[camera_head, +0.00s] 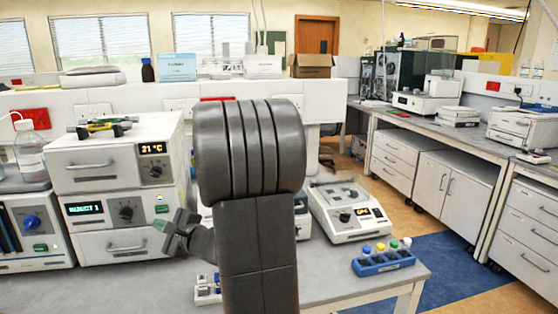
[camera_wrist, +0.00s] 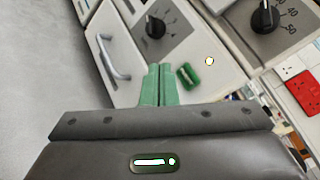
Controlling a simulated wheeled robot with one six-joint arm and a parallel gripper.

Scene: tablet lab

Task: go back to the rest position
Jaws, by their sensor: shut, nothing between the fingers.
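My gripper (camera_wrist: 160,84) shows in the wrist view as two green fingers pressed together, with nothing between them. In the head view my gripper (camera_head: 163,226) is at the left of my dark arm, in front of the lower instrument (camera_head: 90,239) with the "INJECT 1" display. In the wrist view the fingers point at the white instrument front, near a small green button (camera_wrist: 188,76) and a black knob (camera_wrist: 155,27). I cannot tell whether they touch the front. My arm hides the middle of the bench.
An oven-like box (camera_head: 80,160) showing 21 °C is stacked on the lower instrument. A white device (camera_head: 348,222) with a knob stands right of my arm. A blue rack (camera_head: 383,264) with several capped vials is near the bench's right edge. Bare bench (camera_head: 80,291) lies at front left.

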